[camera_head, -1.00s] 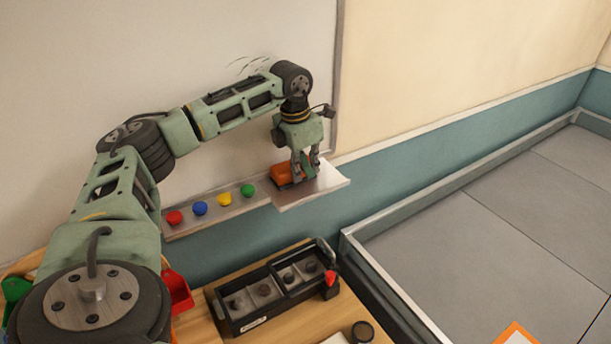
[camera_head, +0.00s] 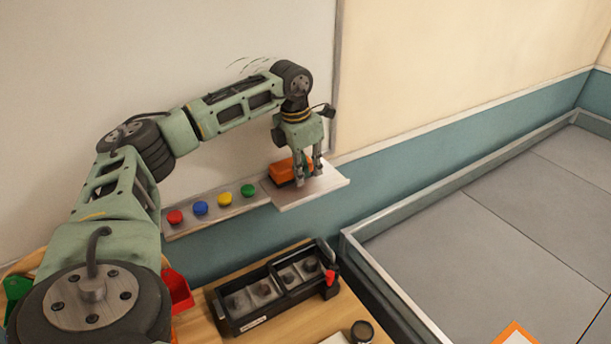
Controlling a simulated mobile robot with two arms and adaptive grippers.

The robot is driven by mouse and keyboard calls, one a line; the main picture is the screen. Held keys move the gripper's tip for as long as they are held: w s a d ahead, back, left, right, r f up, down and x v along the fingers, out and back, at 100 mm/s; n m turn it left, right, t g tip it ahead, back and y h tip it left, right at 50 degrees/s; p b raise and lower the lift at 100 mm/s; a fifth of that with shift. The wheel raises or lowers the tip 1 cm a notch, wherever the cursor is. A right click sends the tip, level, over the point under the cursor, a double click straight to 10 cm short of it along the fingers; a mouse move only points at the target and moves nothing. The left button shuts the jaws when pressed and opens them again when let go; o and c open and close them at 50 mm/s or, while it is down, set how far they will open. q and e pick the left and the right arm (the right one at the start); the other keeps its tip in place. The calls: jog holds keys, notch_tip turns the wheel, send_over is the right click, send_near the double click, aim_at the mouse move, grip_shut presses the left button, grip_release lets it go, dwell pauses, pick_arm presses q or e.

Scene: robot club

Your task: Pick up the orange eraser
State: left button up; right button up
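The orange eraser (camera_head: 282,171), with a dark underside, rests on the wider right end of the metal ledge (camera_head: 328,187) below the whiteboard. My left gripper (camera_head: 308,180) points down over that ledge end, at the right end of the eraser, with its fingers partly in front of it. The two fingers look apart, with a gap between them. Whether they touch the eraser is hard to tell. My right gripper is not in view.
Red, blue, yellow and green magnets (camera_head: 225,198) line the ledge left of the eraser. Below, a wooden table (camera_head: 290,330) holds a black compartment tray (camera_head: 238,325) and a red bin (camera_head: 178,292). A low-walled grey floor arena (camera_head: 480,240) lies at right.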

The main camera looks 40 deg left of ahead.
pick_arm(q)
jog(key=o, duration=1.5)
jog(key=shift+a+f, duration=0.2)
jog(key=shift+a, duration=0.05)
jog(key=shift+o, duration=0.5)
jog(key=shift+r, duration=0.1)
jog(key=shift+r, duration=0.15)
